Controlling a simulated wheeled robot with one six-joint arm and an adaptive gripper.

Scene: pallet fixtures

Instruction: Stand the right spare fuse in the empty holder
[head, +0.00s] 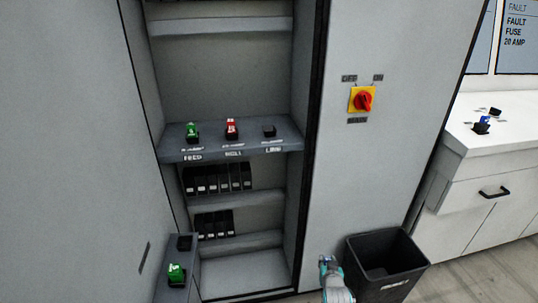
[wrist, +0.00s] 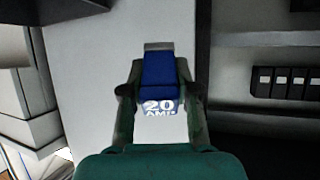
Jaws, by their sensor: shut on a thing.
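My gripper (head: 328,268) is low in front of the cabinet, left of the bin, in the head view. It is shut on a blue fuse (wrist: 158,72) marked 20 AMP, held between both fingers in the wrist view. The empty black holder (head: 269,131) is at the right end of the cabinet shelf, above and left of my gripper. The green fuse (head: 192,130) and the red fuse (head: 231,128) stand in the other two shelf holders. Another blue fuse (head: 482,123) stands on the white counter, with an empty black stand (head: 495,111) behind it.
A black bin (head: 387,262) stands right beside my gripper. A green fuse (head: 176,272) and a black stand (head: 184,242) are on a low ledge at left. The cabinet's right panel has a red-and-yellow switch (head: 362,100). Black modules (head: 217,178) line the lower shelves.

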